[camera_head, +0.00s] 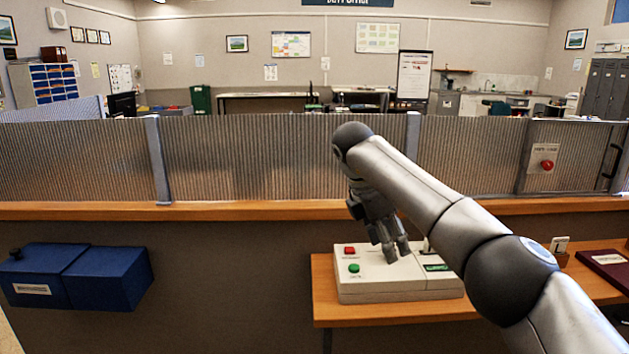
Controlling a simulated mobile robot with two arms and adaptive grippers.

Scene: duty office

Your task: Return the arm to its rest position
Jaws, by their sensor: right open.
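My right arm (410,190) comes in from the lower right, rises to a dark wrist joint, and bends down. My right gripper (396,252) hangs from it with its fingers pointing down, open and with nothing seen between them. The fingers are over or just in front of a light grey control box (375,290); I cannot tell whether they touch it. The box has a red button (349,251) and a green button (354,268) on its left side. My arm and gripper hide part of its top. My left gripper is not in view.
The box stands on a wooden desk (400,312). Behind it runs a counter ledge (250,210) with a ribbed screen (260,155). A dark red folder (605,262) lies at right. A blue box (105,277) is at left. Space between the blue box and desk is free.

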